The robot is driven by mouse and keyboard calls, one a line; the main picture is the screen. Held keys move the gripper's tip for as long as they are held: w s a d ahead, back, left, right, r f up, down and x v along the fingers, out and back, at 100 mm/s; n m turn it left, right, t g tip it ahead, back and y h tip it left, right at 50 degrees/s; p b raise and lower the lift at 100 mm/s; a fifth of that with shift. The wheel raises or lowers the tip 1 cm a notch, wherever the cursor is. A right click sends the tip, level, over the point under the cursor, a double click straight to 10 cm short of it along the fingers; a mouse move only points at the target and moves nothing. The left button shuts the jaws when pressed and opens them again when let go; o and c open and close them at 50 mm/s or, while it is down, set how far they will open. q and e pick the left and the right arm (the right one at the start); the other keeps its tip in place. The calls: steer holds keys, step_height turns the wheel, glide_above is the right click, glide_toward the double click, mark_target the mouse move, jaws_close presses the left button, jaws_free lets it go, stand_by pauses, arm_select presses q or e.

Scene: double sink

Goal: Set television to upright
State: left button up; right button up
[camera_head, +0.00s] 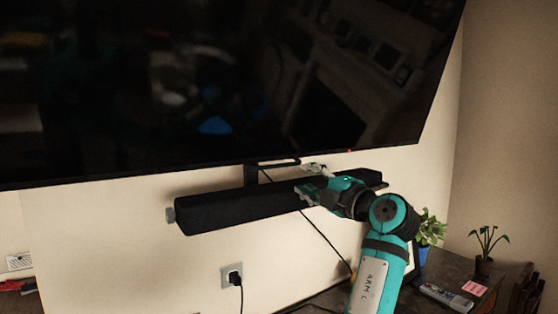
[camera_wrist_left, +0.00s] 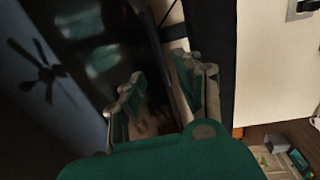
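The television (camera_head: 230,85) is a large dark screen on the wall, filling the top of the head view. Its lower edge slopes up to the right; I cannot tell how much of that is real tilt. My left gripper (camera_head: 312,182) is just under that lower edge, right of the middle, in front of the soundbar. In the left wrist view the gripper's two fingers (camera_wrist_left: 168,92) are spread apart. One finger shows against the dark screen (camera_wrist_left: 70,70), and the television's edge runs between the fingers. I cannot tell whether they touch it. My right gripper is not in view.
A black soundbar (camera_head: 235,206) is on the wall below the television, close to my left gripper. A cable hangs beneath it, and a plug is in a wall socket (camera_head: 232,275).

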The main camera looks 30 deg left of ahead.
mark_target(279, 166)
arm_select(q)
steer(key=p+x, duration=0.5)
steer(key=x, duration=0.6)
steer(key=shift+w+a+r, duration=0.1)
steer(key=shift+a+r, duration=0.1)
steer(key=shift+w+a, duration=0.15)
steer(key=shift+a, duration=0.25)
steer(key=shift+f, duration=0.1)
jaws_close()
steer(key=shift+f, duration=0.1)
